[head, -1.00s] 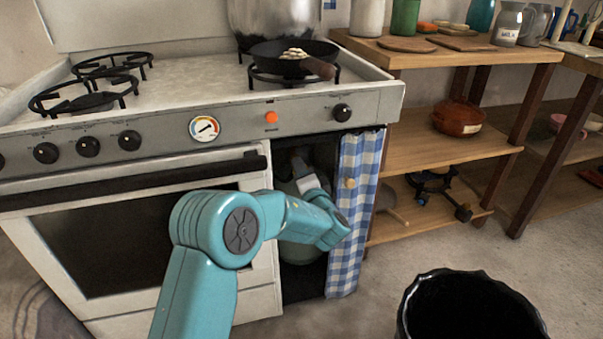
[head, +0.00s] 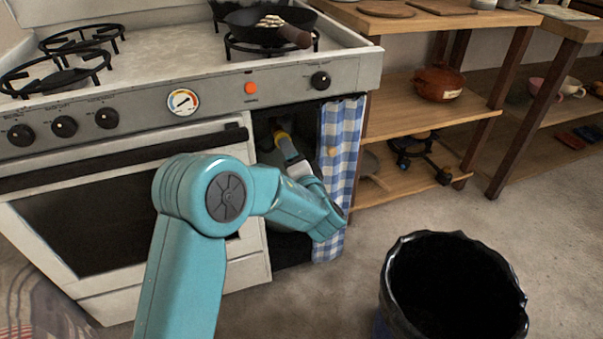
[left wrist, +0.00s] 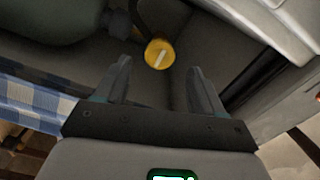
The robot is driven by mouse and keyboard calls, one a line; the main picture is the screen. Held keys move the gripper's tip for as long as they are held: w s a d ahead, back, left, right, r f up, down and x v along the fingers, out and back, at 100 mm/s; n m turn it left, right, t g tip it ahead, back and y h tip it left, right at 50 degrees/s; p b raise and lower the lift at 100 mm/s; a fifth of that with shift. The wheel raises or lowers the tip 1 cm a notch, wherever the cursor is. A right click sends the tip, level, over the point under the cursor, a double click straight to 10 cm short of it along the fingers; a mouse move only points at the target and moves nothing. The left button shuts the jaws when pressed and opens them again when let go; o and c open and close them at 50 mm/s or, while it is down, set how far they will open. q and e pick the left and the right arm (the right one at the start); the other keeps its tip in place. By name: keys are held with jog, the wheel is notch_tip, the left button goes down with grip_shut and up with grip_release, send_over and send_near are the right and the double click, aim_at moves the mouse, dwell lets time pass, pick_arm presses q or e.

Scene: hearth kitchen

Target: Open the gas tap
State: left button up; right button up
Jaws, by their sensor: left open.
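The gas tap (left wrist: 152,60) is a round yellow knob with a pale bar across it, in the left wrist view. A bit of yellow (head: 282,135) also shows in the head view, inside the open compartment right of the oven. My left gripper (left wrist: 159,72) is open, with its fingers pointing at the tap and one on either side of its line. They look short of the knob; I cannot tell the exact gap. A grey-green gas bottle (left wrist: 50,20) fills the wrist view's upper left. My right gripper is not in view.
A blue checked curtain (head: 341,150) hangs at the compartment's right side. The stove (head: 180,80) stands above, with a pan (head: 250,25) on it. A black bin (head: 455,290) stands on the floor at the right. Wooden shelves (head: 430,100) are beyond the curtain.

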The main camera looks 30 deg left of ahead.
pick_arm(q)
jog(key=p+v, duration=0.1)
jog(key=v, duration=0.9)
jog(key=shift+p, duration=0.3)
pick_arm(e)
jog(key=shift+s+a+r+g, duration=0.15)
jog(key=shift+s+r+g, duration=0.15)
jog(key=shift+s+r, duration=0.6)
pick_arm(q)
jog(key=shift+a, duration=0.1)
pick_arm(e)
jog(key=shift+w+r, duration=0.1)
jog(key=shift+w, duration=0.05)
